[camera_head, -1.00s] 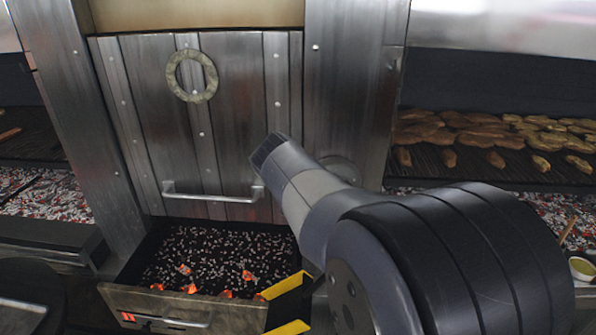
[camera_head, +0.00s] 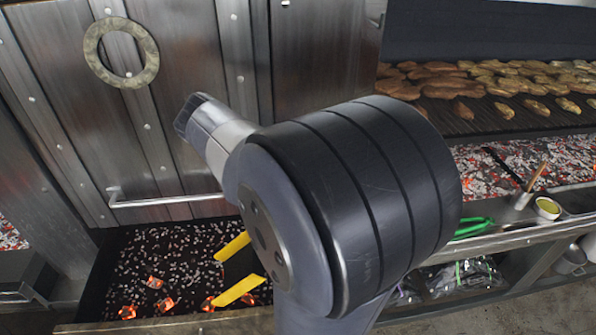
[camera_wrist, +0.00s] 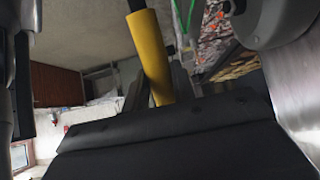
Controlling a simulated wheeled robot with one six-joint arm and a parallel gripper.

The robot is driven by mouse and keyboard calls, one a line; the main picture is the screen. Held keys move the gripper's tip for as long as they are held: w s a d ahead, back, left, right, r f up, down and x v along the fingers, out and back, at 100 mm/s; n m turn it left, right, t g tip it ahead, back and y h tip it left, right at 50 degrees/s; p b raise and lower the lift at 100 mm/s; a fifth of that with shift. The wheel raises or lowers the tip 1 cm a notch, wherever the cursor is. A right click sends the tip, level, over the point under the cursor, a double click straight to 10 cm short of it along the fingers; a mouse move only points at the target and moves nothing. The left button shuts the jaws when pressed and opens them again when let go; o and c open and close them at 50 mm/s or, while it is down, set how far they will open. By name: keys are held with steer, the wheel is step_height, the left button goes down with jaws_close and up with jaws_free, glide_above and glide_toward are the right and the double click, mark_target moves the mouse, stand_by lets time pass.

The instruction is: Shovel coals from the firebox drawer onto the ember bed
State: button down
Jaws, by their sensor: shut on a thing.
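The firebox drawer (camera_head: 165,325) is pulled out at the lower left of the head view. Dark coals (camera_head: 150,255) fill it, with several glowing orange coals (camera_head: 155,282) near its front. My gripper (camera_head: 240,267) is over the drawer's right part, largely hidden behind my arm. Two yellow bars show there; I cannot tell if they touch the coals. The ember bed (camera_head: 500,165), pale with red glowing bits, lies right under the grill.
A steel door with a ring (camera_head: 120,52) and a bar handle (camera_head: 165,201) stands behind the drawer. Browned food (camera_head: 480,80) lies on the right grill.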

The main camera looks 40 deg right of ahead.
steer(key=shift+f, duration=3.7)
steer(key=t+y+b, duration=0.3)
steer(key=y+b, duration=0.1)
steer(key=b, duration=0.2)
glide_above(227, 279)
steer(key=s+d, duration=0.3)
steer(key=d, duration=0.1)
steer(key=shift+s+d+f, duration=0.1)
steer(key=shift+f, duration=4.15)
steer(key=shift+s+d+f, duration=0.1)
steer(key=shift+f, duration=4.15)
steer(key=shift+w+a+f+b, duration=0.55)
steer(key=shift+w+a+f, duration=1.25)
steer(key=shift+w+a, duration=1.95)
steer(key=shift+s+d+f+t+y+b, duration=0.65)
steer(key=shift+s+d+f+y+b, duration=0.3)
steer(key=shift+b, duration=0.5)
steer(key=shift+s+d+f+t+y+b, duration=0.65)
steer(key=shift+s+f+y+b, duration=0.15)
steer(key=shift+s+b, duration=0.5)
steer(key=shift+s+d+r+p, duration=0.25)
steer(key=shift+d+r+p, duration=0.1)
steer(key=shift+r+p, duration=0.85)
steer(key=shift+s+d+r+p, duration=0.2)
steer(key=shift+d+r+p, duration=0.2)
steer(key=shift+r+p, duration=0.85)
steer(key=shift+s+d+r+p, duration=0.3)
steer(key=shift+r+p, duration=0.45)
steer(key=shift+r, duration=0.9)
